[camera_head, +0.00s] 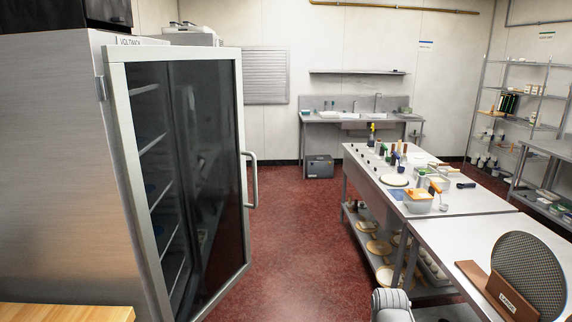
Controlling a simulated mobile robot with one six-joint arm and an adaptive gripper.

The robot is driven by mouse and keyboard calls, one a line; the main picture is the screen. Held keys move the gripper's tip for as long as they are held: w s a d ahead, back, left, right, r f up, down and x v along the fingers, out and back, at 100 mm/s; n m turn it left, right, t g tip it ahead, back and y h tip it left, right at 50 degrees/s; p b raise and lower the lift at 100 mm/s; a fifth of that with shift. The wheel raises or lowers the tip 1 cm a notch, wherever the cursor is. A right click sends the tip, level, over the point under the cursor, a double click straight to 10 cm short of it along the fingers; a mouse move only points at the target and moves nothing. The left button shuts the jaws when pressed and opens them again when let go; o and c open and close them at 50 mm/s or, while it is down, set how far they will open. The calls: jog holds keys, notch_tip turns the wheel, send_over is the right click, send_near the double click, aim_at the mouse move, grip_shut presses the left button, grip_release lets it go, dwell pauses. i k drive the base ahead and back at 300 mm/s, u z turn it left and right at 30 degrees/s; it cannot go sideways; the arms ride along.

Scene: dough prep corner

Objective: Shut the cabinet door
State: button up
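The cabinet (60,170) is a tall brushed-metal unit at the left of the head view, with its side panel facing me. Its door (113,105) has a pale metal frame around dark glass. The door stands ajar, swung out from the cabinet front, with a hinge at its upper left. A vertical bar handle (253,180) sits on the door's right edge. Several shelves show through the left part of the glass. The door's lower left corner is cut off by the picture edge. My gripper is not in view, and nothing is seen touching the door.
A wooden worktop (65,313) lies at the lower left. A steel table (470,205) with bowls and tools stands at the right, with a round dark disc (530,275) near it. A grey box (319,167) sits by the sink. Red floor (290,235) is clear between door and table.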

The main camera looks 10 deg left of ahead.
aim_at(178, 112)
jog(key=z, duration=0.2)
jog(key=i, duration=0.8)
jog(key=u, duration=0.45)
jog(key=i, duration=0.8)
jog(key=u, duration=0.65)
jog(key=k, duration=0.9)
jog(key=u, duration=0.1)
jog(key=i, duration=0.35)
